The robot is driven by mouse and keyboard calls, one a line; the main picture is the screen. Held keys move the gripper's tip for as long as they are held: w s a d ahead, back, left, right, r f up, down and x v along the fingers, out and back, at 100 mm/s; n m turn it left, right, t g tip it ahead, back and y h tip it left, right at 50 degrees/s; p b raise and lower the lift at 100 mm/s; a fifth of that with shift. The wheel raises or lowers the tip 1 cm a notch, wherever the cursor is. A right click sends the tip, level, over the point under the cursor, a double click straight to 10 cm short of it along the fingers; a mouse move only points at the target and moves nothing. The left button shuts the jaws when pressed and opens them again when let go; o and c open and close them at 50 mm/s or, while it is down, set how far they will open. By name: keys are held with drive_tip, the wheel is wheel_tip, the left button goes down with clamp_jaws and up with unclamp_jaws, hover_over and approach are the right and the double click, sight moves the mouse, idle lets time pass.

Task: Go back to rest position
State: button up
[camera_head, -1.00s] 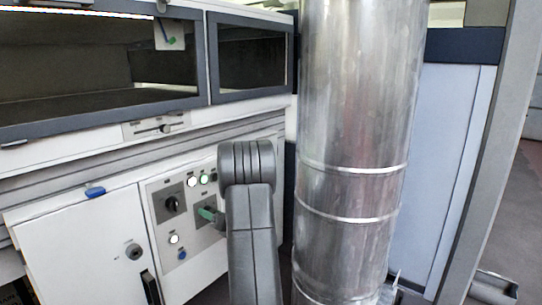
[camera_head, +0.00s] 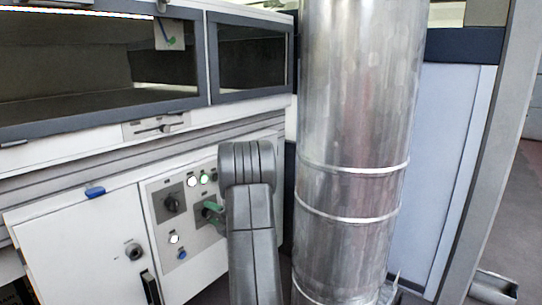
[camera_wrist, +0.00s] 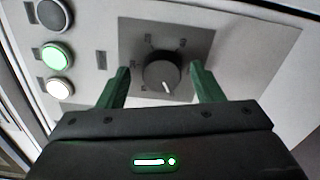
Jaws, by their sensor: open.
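My gripper (camera_wrist: 158,78) is open in the wrist view. Its two green fingers stand apart on either side of a round black selector knob (camera_wrist: 162,72) on a dark square plate. A gap shows between each finger and the knob, with nothing held. In the head view my gripper's green fingers (camera_head: 211,212) show at the control panel (camera_head: 158,217), partly hidden behind my arm. The knob there is mostly covered.
Beside the knob are a lit green button (camera_wrist: 57,55), a white button (camera_wrist: 60,88) and a black one (camera_wrist: 54,14). Another black knob (camera_head: 172,202) sits on the panel's left. A large metal duct (camera_head: 355,130) stands close right of my arm. Windows (camera_head: 252,55) are above.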

drive_tip(key=m, duration=0.5)
drive_tip(key=shift+m, duration=0.3)
idle(0.4)
